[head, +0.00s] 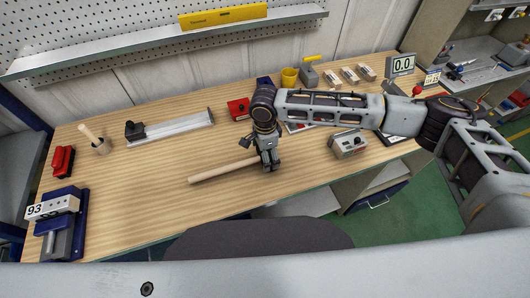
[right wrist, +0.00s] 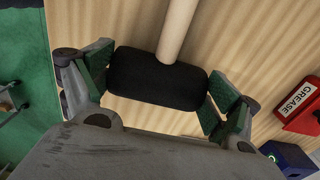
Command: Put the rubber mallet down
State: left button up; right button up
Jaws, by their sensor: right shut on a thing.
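The rubber mallet has a pale wooden handle (head: 222,172) and a black rubber head. My right gripper (head: 268,164) is over the front middle of the bench. In the right wrist view, the black head (right wrist: 157,78) lies between the green-padded fingers of this gripper (right wrist: 160,88), which is shut on it. The handle points left from the gripper in the head view, roughly level and close over the wooden bench top (head: 140,190). I cannot tell whether the mallet touches the bench. The gripper mostly hides the mallet's head in the head view. My left gripper is not in view.
A grey metal bar (head: 180,128) and a red grease box (head: 238,109) lie behind the mallet. A blue vise (head: 62,222) stands at the left edge. A grey box (head: 348,144) is to the right. The bench left of the handle is clear.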

dwell(0.3)
jog(key=o, duration=1.1)
jog(key=shift+o, duration=0.2)
notch_tip(320, 180, up, 12)
jog(key=shift+b, duration=0.3)
